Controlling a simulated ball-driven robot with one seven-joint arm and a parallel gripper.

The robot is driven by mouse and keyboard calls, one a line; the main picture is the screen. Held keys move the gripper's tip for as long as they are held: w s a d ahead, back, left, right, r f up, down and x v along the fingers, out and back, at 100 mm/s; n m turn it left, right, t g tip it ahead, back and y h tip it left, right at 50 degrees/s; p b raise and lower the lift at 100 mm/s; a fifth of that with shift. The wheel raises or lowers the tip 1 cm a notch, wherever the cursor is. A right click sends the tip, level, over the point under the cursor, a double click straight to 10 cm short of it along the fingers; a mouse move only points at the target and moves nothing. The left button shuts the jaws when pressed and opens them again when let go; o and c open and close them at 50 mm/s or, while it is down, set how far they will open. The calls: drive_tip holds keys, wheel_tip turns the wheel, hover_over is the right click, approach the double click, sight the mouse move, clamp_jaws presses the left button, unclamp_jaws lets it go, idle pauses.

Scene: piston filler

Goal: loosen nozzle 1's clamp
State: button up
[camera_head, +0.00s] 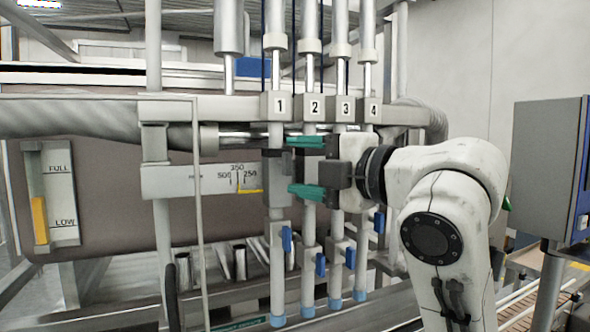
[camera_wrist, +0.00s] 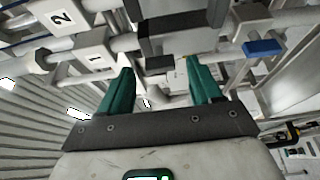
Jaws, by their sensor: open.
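Nozzle 1 (camera_head: 277,218) is the leftmost of the upright tubes, under the block marked 1 (camera_head: 280,106). A dark grey block (camera_head: 273,168) sits on its tube and looks like its clamp; it also shows as a dark body ahead of my fingers in the wrist view (camera_wrist: 165,42). My gripper (camera_head: 290,167) reaches in from the right with its green fingers apart, one above the other, at the block's height. In the wrist view the gap between the fingertips (camera_wrist: 160,66) is empty. I cannot tell whether a finger touches the block.
Nozzles 2 (camera_head: 309,220), 3 and 4 stand close by on the right, partly behind my gripper. A blue handle (camera_head: 286,239) is on nozzle 1 below. A thin upright rod (camera_head: 198,230) stands left. A blue-grey cabinet (camera_head: 548,165) is at far right.

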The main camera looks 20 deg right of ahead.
drive_tip(key=b+v, duration=0.2)
drive_tip(key=v, duration=0.6)
drive_tip(key=shift+s, duration=0.3)
drive_tip(key=shift+d, duration=0.1)
